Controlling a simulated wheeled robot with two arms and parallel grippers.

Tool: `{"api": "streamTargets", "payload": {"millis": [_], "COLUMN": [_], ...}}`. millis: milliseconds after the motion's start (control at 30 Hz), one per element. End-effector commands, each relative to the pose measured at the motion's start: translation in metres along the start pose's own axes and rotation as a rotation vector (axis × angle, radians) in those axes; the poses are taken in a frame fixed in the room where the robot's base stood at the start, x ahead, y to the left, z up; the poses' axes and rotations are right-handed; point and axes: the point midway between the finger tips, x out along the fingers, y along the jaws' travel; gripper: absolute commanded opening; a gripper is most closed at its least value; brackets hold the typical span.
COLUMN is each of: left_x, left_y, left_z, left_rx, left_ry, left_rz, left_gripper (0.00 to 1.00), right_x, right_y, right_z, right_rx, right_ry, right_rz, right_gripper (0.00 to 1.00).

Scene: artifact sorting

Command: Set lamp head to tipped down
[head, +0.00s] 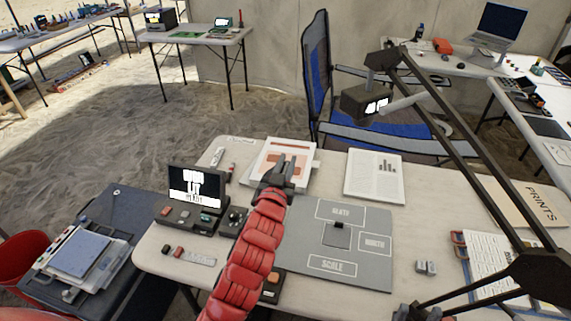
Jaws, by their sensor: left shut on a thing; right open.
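The desk lamp's dark box-shaped head (357,103) hangs from the upper end of a long black lamp arm (455,150) at the right. Its lit face shows toward me and to the right, and a pale bar sticks out beside it. My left gripper (287,165), on a red padded arm, is over the table at the near edge of an orange-printed sheet (270,150). It is below and left of the lamp head, well apart from it. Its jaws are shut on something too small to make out. My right gripper is not in view.
The table holds a grey labelled mat (372,270), a printed page (373,177), a small screen device (196,187) and a blue-edged sheet (487,258). A blue folding chair (318,80) stands behind the table, close to the lamp head. Other tables stand further back.

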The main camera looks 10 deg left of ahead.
Motion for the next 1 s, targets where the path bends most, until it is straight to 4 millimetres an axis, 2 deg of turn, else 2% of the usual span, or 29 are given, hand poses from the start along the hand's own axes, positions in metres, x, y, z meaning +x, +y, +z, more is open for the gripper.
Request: {"api": "streamTargets", "payload": {"millis": [467,500,600,1000], "left_x": [0.0001,0.0002,0.0001,-0.0059], "left_y": [-0.0008,-0.0008,-0.0006,0.0], "left_z": [0.0039,0.0039,0.003,0.0022], "left_rx": [0.006,0.006,0.006,0.006], "left_ry": [-0.008,-0.008,-0.006,-0.001], "left_rz": [-0.003,-0.003,-0.002,-0.001], "left_gripper": [0.0,0.29,0.45,0.45], "right_x": [-0.001,-0.001,-0.001,-0.0026], "right_y": [-0.0001,-0.0001,-0.0001,-0.0001], "right_z": [0.0002,0.0002,0.0002,0.0004], "right_rx": [0.0,0.0,0.0,0.0], "right_ry": [0.0,0.0,0.0,0.0], "right_rz": [0.0,0.0,0.0,0.0], "right_gripper": [0.5,0.5,0.5,0.5]}}
